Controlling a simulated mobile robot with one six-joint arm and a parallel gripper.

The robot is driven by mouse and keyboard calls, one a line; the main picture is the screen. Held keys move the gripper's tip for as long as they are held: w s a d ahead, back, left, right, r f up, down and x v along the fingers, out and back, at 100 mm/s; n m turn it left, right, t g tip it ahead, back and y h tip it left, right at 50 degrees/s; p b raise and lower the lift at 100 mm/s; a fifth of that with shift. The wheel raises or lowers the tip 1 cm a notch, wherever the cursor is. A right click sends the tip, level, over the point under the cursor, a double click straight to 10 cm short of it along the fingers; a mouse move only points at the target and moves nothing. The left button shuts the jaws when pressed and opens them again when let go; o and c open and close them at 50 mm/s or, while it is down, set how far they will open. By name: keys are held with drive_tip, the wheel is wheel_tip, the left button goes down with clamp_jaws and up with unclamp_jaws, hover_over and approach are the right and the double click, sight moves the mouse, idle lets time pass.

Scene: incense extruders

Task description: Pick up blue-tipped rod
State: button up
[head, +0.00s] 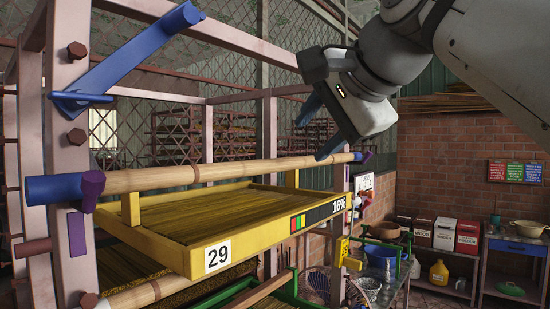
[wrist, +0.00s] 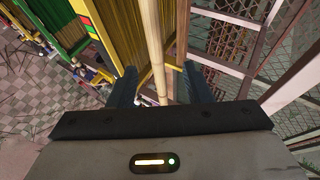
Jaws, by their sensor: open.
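The bamboo rod (head: 215,174) with blue ends lies level across the rack, its blue left tip (head: 57,189) beside the left post. My gripper (head: 320,127) is open and empty above the rod's right part in the head view, tilted downward. In the wrist view the rod (wrist: 153,45) runs lengthwise between the two blue fingers of my gripper (wrist: 159,80), with a gap on each side. I cannot tell how far the fingertips are above it.
A blue angled bracket (head: 130,65) juts from the rack's left post (head: 64,130). Another tray with a green frame (head: 290,292) sits lower. Shelves stand at the right.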

sight(295, 160)
drive_tip(key=x, duration=0.3)
drive_tip(key=p+x, duration=0.1)
drive_tip(key=x, duration=0.2)
drive_tip(key=shift+s+f, duration=0.1)
drive_tip(key=shift+f, duration=0.25)
drive_tip(key=shift+s, duration=0.1)
drive_tip(key=shift+c, duration=0.4)
clamp_jaws()
